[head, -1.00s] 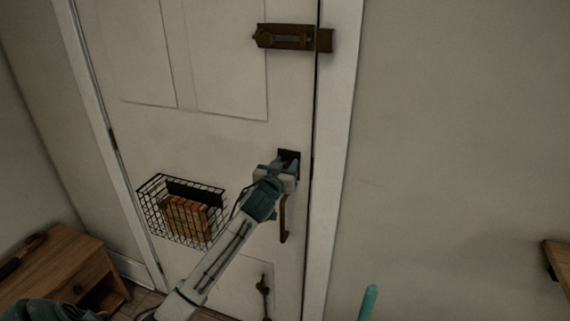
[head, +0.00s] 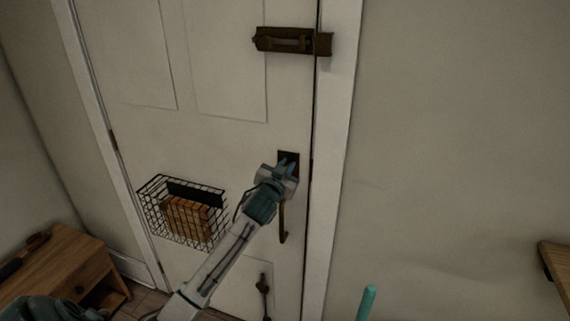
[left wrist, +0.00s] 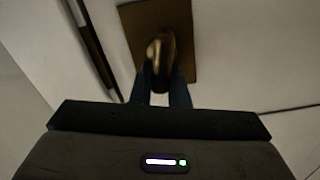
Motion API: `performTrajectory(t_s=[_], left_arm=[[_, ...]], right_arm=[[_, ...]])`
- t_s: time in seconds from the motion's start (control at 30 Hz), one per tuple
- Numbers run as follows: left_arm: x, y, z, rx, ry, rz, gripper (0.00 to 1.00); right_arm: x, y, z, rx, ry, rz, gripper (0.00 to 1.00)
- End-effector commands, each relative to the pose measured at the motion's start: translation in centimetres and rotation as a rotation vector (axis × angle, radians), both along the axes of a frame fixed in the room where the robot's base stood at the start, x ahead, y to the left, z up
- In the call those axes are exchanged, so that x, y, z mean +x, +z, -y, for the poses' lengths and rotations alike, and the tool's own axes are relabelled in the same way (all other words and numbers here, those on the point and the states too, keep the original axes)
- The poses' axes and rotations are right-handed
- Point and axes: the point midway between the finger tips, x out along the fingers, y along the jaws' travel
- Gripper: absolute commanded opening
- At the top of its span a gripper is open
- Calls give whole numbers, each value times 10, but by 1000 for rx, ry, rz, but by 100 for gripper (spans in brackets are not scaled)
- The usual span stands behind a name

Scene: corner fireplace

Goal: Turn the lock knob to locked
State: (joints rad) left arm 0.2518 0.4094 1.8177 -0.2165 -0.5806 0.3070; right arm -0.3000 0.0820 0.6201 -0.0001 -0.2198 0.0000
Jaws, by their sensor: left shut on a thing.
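The lock knob (left wrist: 160,57) is a small brass-coloured turn piece on a dark rectangular plate (left wrist: 181,18), seen in the left wrist view. The plate also shows in the head view (head: 289,155) near the white door's right edge. My left gripper (head: 287,166) reaches up to the plate from the lower left. In the left wrist view its two blue fingers (left wrist: 160,88) are on either side of the knob's lower end, shut on it. The gripper hides most of the knob in the head view. My right gripper is not in view.
A door handle (head: 283,222) hangs just below my left gripper. A slide bolt (head: 290,40) is higher on the door (head: 230,130). A wire basket (head: 150,205) hangs to the left. A wooden cabinet (head: 65,262) stands lower left. The wall at right is bare.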

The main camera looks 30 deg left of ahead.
Motion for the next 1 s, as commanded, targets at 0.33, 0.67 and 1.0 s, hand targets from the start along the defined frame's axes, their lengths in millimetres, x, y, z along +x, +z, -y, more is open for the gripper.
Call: performTrajectory(t_s=[0.33,0.67,1.0], left_arm=[[1,0,6,318,0,-79,0],[2,-5,11,625,-1,-153,0],[3,-11,14,932,-1,-225,0]], right_arm=[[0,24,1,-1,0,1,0],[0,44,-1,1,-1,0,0],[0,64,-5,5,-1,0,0]])
